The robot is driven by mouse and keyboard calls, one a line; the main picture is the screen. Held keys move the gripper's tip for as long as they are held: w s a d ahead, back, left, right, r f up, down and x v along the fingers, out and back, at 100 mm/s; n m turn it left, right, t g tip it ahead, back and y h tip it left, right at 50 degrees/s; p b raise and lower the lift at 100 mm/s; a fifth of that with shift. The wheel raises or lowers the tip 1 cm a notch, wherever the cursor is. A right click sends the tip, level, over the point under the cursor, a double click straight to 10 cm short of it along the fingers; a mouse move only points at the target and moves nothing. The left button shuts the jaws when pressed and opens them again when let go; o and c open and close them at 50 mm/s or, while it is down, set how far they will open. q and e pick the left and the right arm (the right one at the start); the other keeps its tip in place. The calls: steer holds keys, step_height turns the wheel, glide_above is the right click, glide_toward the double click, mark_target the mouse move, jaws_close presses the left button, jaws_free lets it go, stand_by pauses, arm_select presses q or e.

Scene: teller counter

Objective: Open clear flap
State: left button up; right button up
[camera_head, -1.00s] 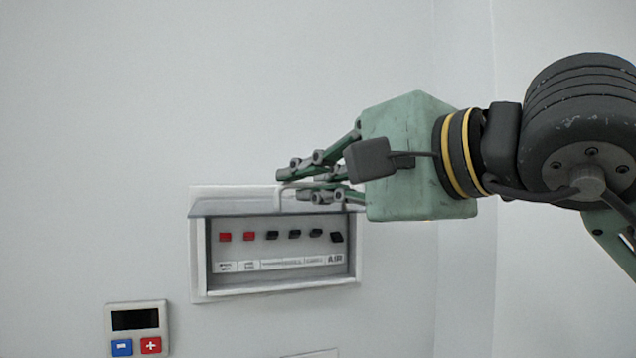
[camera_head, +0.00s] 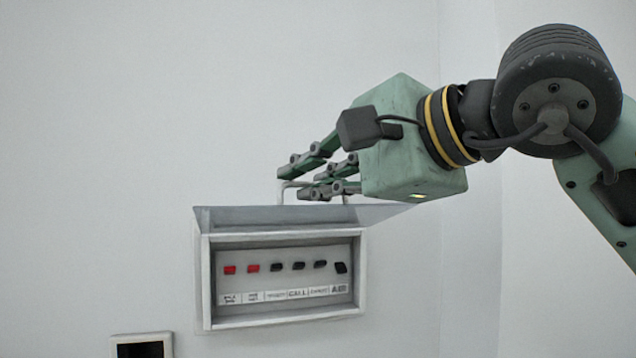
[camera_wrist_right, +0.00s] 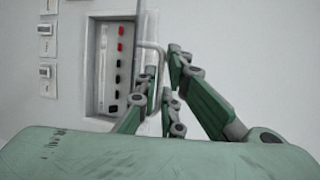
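The clear flap (camera_head: 245,216) is a grey see-through panel hinged along the top of a wall box (camera_head: 206,290). It is raised and sticks outward above the box, so the row of switches inside shows uncovered. A thin pale wire handle (camera_head: 281,190) stands up from the flap. My right gripper (camera_head: 297,178) is at the handle, with its fingers around or beside it. The right wrist view shows the handle (camera_wrist_right: 159,62) close to the fingers (camera_wrist_right: 172,85); I cannot tell whether they are clamped on it. My left gripper is not in view.
Inside the box are two red switches (camera_head: 241,269) and several black ones (camera_head: 298,266) above a label strip. A small display unit (camera_head: 142,345) is on the wall at lower left.

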steer(key=shift+o, duration=0.2)
steer(key=v, duration=1.2)
